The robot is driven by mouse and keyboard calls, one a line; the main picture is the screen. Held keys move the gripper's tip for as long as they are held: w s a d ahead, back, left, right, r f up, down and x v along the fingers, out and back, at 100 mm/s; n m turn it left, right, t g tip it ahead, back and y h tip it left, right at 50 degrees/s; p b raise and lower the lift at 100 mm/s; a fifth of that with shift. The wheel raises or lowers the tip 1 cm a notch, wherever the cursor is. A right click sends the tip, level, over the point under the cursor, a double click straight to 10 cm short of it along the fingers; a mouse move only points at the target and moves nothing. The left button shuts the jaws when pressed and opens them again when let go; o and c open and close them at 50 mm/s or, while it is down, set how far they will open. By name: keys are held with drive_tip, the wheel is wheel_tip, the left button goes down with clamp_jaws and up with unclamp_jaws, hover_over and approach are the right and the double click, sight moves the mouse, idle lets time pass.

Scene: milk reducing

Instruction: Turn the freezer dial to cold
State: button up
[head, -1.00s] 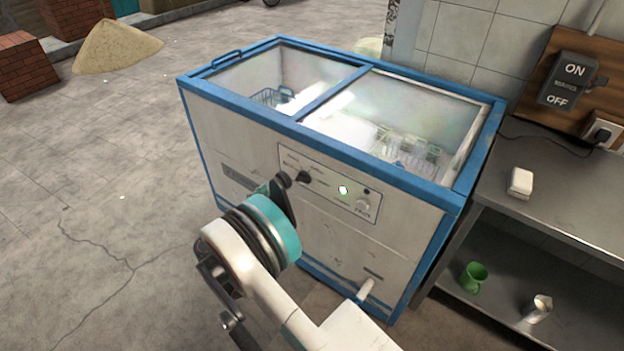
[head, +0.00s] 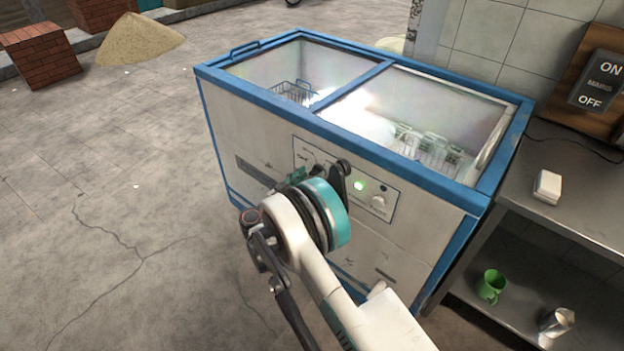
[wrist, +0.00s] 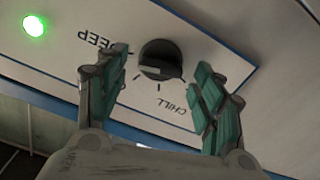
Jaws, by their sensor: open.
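The freezer (head: 330,170) is a white chest with a blue frame and a glass top. Its control panel (head: 384,205) is on the front face. In the wrist view the black round dial (wrist: 161,58) sits on the panel, with the words "DEEP" and "CHILL" upside down around it. My gripper (wrist: 165,85) is open, with its green-padded fingers on either side of the dial; I cannot tell whether they touch it. In the head view my arm hides the dial and most of the gripper.
A green light (head: 359,186) glows on the panel; it also shows in the wrist view (wrist: 34,26). A metal shelf (head: 570,205) stands close at the freezer's right, with a green mug (head: 491,285) on its lower level. The floor at the left is open.

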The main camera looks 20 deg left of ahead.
drive_tip(key=shift+w+d, duration=0.25)
drive_tip(key=shift+w, duration=0.35)
drive_tip(key=c, duration=1)
drive_tip(key=shift+c, duration=0.2)
drive_tip(key=shift+n, duration=0.4)
drive_tip(key=shift+c, duration=0.2)
drive_tip(key=n, duration=0.4)
drive_tip(key=shift+a, duration=0.1)
drive_tip(key=shift+f+n, duration=0.1)
drive_tip(key=shift+n, duration=2.4)
drive_tip(key=shift+a, duration=0.1)
